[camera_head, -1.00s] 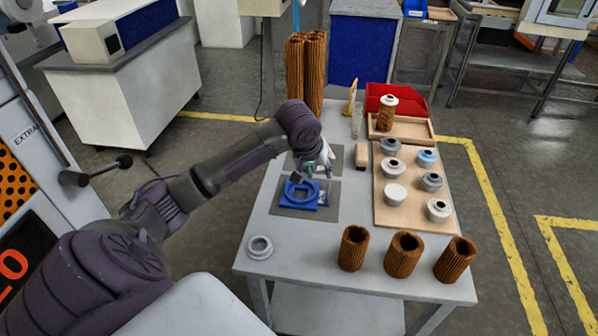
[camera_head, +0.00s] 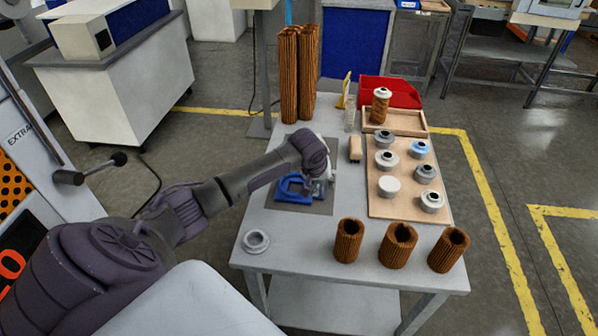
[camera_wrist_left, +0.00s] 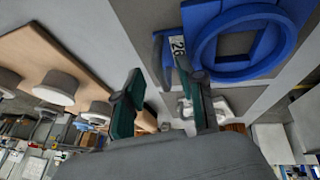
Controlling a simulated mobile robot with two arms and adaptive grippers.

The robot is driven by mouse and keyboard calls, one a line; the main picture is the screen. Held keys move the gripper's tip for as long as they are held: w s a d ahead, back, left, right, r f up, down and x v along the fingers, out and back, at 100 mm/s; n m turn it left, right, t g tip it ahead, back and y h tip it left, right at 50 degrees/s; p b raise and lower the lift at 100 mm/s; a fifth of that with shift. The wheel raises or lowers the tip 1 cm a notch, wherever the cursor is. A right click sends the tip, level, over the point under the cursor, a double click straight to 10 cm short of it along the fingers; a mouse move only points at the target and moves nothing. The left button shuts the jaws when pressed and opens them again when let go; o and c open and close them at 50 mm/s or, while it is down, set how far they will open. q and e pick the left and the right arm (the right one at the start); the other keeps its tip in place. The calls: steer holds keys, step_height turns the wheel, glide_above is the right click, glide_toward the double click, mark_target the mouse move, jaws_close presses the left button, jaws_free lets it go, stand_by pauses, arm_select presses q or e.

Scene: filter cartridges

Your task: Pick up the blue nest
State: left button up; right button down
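The blue nest (camera_head: 285,194) is a blue block with a round ring, lying on a dark grey mat (camera_head: 318,207) on the table. My left forearm and wrist partly cover it in the head view. My left gripper (camera_head: 322,184) is low at the nest's right side. In the left wrist view the nest's ring (camera_wrist_left: 245,15) is at the upper right, with an upright blue edge and a "26" label. My left gripper (camera_wrist_left: 162,72) shows two green fingers apart, with that blue edge near and partly between the tips. Contact cannot be told. My right gripper is out of view.
A wooden board (camera_head: 408,208) with several grey, white and blue caps lies to the right. Several brown pleated cartridges (camera_head: 398,246) stand along the front edge. A grey ring (camera_head: 256,241) lies front left. Tall cartridges (camera_head: 298,75) and a red bin (camera_head: 392,91) are behind.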

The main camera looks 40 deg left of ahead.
arm_select(q)
steer(key=shift+x, duration=0.9)
jaws_close()
steer(key=shift+r, duration=0.15)
